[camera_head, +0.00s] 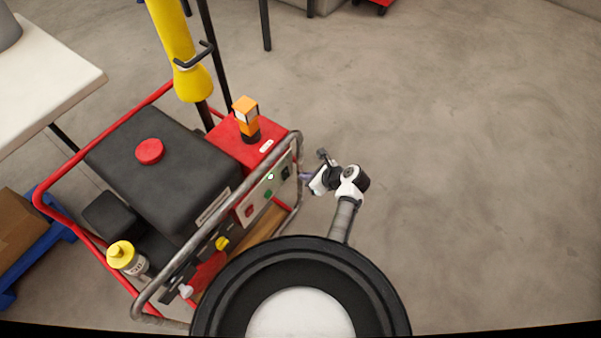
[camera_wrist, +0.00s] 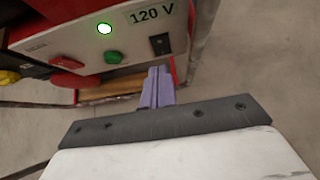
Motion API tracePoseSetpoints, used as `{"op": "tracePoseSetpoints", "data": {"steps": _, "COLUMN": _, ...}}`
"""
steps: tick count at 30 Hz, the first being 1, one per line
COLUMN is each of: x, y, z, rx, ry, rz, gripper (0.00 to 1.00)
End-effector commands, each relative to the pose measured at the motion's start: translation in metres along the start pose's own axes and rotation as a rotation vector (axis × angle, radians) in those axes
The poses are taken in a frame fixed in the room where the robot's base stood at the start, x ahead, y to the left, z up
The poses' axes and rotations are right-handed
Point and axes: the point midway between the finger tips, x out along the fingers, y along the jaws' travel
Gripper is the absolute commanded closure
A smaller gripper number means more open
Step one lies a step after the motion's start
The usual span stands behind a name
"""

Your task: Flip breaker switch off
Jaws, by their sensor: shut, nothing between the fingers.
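The breaker switch (camera_wrist: 160,43) is a small black rocker at the right end of the machine's pale control panel (camera_wrist: 75,32), below the "120 V" label. Its position, on or off, is too small to tell. In the head view the black switch (camera_head: 286,171) shows near the panel's right end, behind the bent metal tube. My gripper (camera_wrist: 158,74) has purple fingers, shut and empty. In the wrist view its tips lie just below the switch; I cannot tell whether they touch the panel. In the head view my gripper (camera_head: 306,177) is just right of the panel.
The panel also has a red button (camera_wrist: 66,62), a green button (camera_wrist: 113,57) and a lit lamp (camera_wrist: 104,28). A metal tube frame (camera_head: 215,232) runs along the machine's near side, close to my gripper. The floor (camera_head: 470,180) to the right is clear.

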Motion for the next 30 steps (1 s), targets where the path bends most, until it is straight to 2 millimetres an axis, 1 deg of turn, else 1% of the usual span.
{"op": "tracePoseSetpoints", "data": {"steps": 1, "x": -0.012, "y": 0.0, "z": 0.002, "rx": 0.0, "ry": -0.001, "rz": -0.002, "gripper": 1.0}}
{"op": "tracePoseSetpoints", "data": {"steps": 3, "x": -0.027, "y": 0.0, "z": 0.005, "rx": 0.001, "ry": 0.0, "rz": -0.001, "gripper": 1.0}}
{"op": "tracePoseSetpoints", "data": {"steps": 6, "x": -0.044, "y": 0.001, "z": 0.008, "rx": 0.001, "ry": 0.0, "rz": 0.0, "gripper": 1.0}}
{"op": "tracePoseSetpoints", "data": {"steps": 10, "x": -0.06, "y": 0.0, "z": 0.011, "rx": 0.001, "ry": 0.0, "rz": 0.0, "gripper": 1.0}}
{"op": "tracePoseSetpoints", "data": {"steps": 15, "x": -0.067, "y": 0.001, "z": 0.012, "rx": 0.002, "ry": 0.001, "rz": 0.002, "gripper": 1.0}}
{"op": "tracePoseSetpoints", "data": {"steps": 30, "x": -0.067, "y": 0.001, "z": 0.012, "rx": 0.002, "ry": 0.001, "rz": 0.002, "gripper": 1.0}}
